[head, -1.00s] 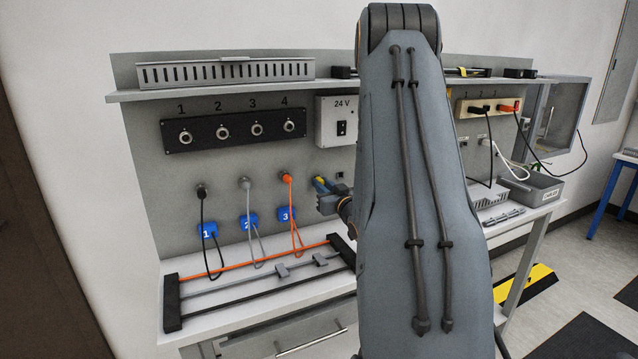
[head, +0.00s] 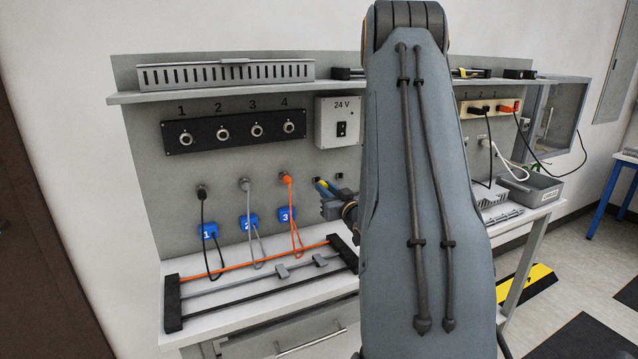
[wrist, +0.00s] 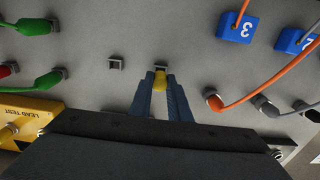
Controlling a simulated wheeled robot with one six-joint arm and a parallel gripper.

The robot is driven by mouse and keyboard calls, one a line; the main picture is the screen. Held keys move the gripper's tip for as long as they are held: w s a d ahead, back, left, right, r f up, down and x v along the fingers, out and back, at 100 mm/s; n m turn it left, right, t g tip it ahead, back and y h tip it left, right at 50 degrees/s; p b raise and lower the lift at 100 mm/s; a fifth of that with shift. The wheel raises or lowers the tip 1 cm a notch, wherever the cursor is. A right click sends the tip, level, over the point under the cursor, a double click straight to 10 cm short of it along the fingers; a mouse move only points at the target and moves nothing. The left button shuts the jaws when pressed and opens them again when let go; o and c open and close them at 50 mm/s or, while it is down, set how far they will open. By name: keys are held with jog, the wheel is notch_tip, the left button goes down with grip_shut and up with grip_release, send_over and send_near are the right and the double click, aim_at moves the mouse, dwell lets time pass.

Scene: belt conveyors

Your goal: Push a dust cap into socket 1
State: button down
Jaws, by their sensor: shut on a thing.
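My gripper (wrist: 160,86) is shut on a small yellow dust cap (wrist: 160,82), held between its blue fingertips. The cap is in front of a dark square socket (wrist: 160,69) in the grey back panel; I cannot tell whether it touches or has entered it. In the head view my gripper (head: 324,187) is by the panel below the 24 V box, partly hidden by my arm. Another square socket (wrist: 115,63) sits empty to the left in the wrist view. No number shows on these square sockets. A black strip (head: 232,131) higher up has round sockets numbered from 1 to 4.
Black, grey and orange cables (head: 290,215) with blue numbered tags hang left of my gripper in the head view. Green plugs (wrist: 47,82) and a yellow lead-test box (wrist: 25,118) are at left in the wrist view. A rack with coloured rods (head: 262,283) lies on the bench.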

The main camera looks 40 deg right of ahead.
jog(key=shift+v, duration=1.3)
jog(key=shift+a, duration=0.1)
